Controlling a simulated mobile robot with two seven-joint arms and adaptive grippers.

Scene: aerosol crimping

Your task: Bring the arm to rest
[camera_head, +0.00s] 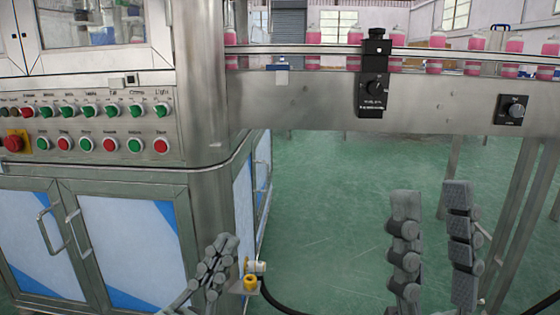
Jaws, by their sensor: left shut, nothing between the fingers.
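My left gripper (222,245) is at the bottom of the head view, in front of the machine's lower corner. Its grey fingers are together and hold nothing. My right gripper (431,195) is further right, in front of the green floor below the conveyor. Its two dark-padded fingers point up and stand well apart, with nothing visible between them. The arms behind both grippers are mostly out of the picture.
A steel machine with a button panel (90,122), a red emergency stop (14,142) and cabinet doors (130,245) fills the left. A conveyor (300,103) carries several pink bottles (436,52) across the upper right. A yellow fitting (250,283) sits beside my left gripper. Green floor (330,210) lies between the grippers.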

